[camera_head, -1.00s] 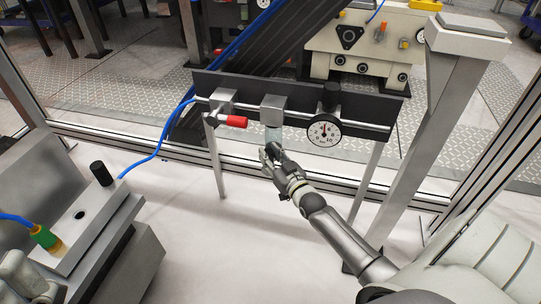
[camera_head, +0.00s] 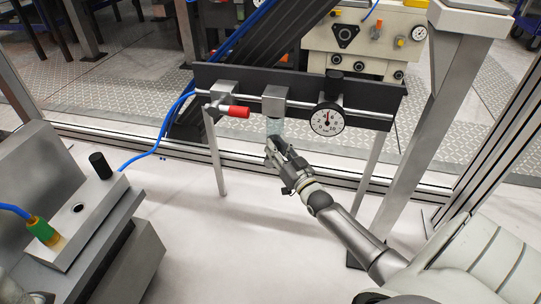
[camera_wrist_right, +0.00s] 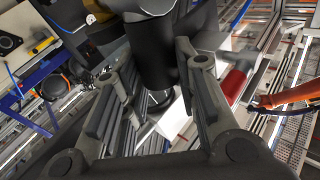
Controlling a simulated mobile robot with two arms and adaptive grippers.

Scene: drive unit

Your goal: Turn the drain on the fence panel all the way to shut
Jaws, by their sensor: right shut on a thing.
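The fence panel (camera_head: 226,74) is a dark strip on thin legs. A grey block (camera_head: 274,98) on it has a pale translucent bowl (camera_head: 273,127) hanging below. My right gripper (camera_head: 273,150) comes from the lower right and is shut at the bottom of this bowl, where the drain sits. The fingers hide the drain in the head view. In the right wrist view, a dark cylinder (camera_wrist_right: 152,55) stands between the fingers (camera_wrist_right: 152,85). The drain's turn angle cannot be read. I cannot make out my left gripper.
A red-handled valve (camera_head: 233,111) is left of the bowl, and a round gauge (camera_head: 327,120) is close on the right. A blue hose (camera_head: 152,152) runs to the panel. A grey post (camera_head: 440,120) stands at the right. Grey equipment (camera_head: 75,225) fills the lower left. The floor between is clear.

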